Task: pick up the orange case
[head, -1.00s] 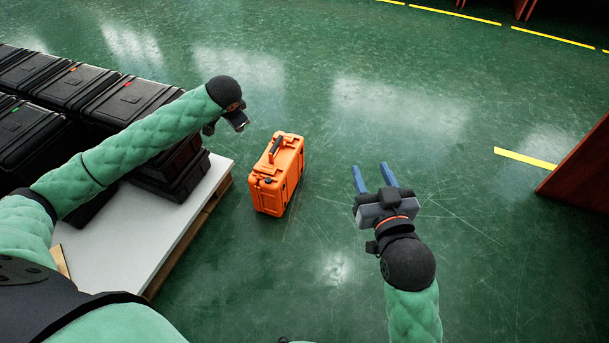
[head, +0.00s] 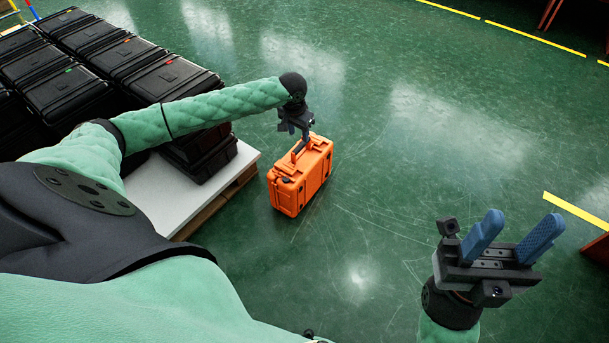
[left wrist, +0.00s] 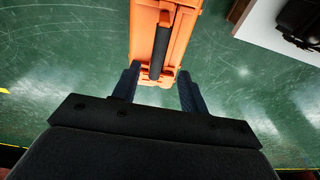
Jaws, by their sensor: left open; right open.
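The orange case (head: 301,176) stands upright on the green floor beside the pallet, its black handle on top. It also shows in the left wrist view (left wrist: 176,40), with the handle (left wrist: 160,52) running lengthwise between my fingers. My left gripper (head: 298,140) is just above the case at its handle; its fingertips are hard to make out in the head view. In the left wrist view the left gripper (left wrist: 158,85) is open, one blue finger on each side of the handle's near end. My right gripper (head: 510,238) is open and empty, to the right, away from the case.
A pallet with a white top (head: 172,203) stands left of the case, carrying stacked black cases (head: 165,80). A yellow floor line (head: 577,215) and a reddish-brown panel (head: 597,249) are at the right. The floor right of the case is clear.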

